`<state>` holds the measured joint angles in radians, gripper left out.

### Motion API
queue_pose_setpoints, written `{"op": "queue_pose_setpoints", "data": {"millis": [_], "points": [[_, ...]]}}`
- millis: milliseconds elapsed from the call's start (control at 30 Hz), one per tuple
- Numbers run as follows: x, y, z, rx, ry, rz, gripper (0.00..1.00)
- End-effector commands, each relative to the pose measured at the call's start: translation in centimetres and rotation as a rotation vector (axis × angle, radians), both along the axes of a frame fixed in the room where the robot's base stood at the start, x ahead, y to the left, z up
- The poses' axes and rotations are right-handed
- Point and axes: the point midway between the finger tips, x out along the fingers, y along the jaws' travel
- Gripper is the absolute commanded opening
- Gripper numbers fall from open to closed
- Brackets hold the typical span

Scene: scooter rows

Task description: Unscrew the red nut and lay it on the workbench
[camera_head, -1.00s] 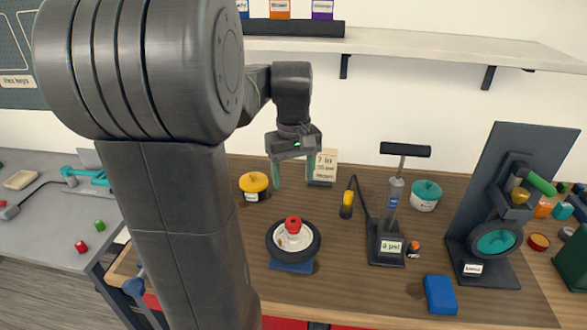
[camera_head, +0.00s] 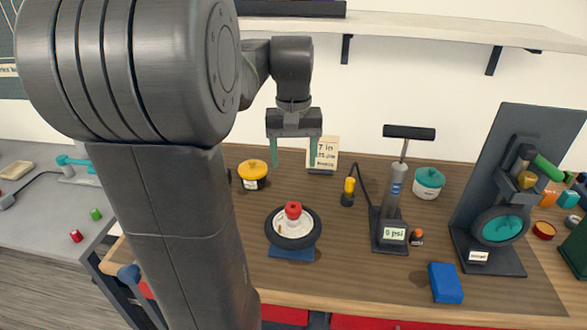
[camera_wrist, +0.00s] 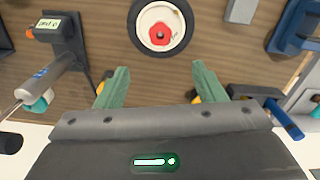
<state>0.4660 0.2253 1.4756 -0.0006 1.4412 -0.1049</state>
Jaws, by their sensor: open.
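The red nut (camera_head: 293,210) sits on the hub of a small black-tyred wheel (camera_head: 273,233) with a white rim. The wheel lies on a blue stand on the wooden workbench (camera_head: 350,275). In the wrist view the red nut (camera_wrist: 160,34) shows at the top middle, in the white hub of the wheel (camera_wrist: 140,45). My gripper (camera_head: 294,160) hangs above and behind the wheel with its two green fingers pointing down. It is open and empty, apart from the nut. In the wrist view the fingers of my gripper (camera_wrist: 158,80) are spread wide.
A yellow-lidded pot (camera_head: 253,174) and a sign card (camera_head: 322,155) stand behind the wheel. A floor pump (camera_head: 393,205) with a gauge, a teal-lidded pot (camera_head: 428,183), a blue block (camera_head: 445,283) and a dark wheel stand (camera_head: 490,225) are to the right. Bare bench lies in front.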

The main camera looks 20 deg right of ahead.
Motion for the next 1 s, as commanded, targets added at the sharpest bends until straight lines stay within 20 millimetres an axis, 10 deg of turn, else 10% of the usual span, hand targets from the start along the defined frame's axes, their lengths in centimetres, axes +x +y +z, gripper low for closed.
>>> {"op": "queue_pose_setpoints", "data": {"millis": [467,1000], "points": [[-0.3,0.1,-1.2,0.002,0.002,0.005,0.63],[-0.4,0.1,-11.1,0.002,0.002,0.005,0.63]]}}
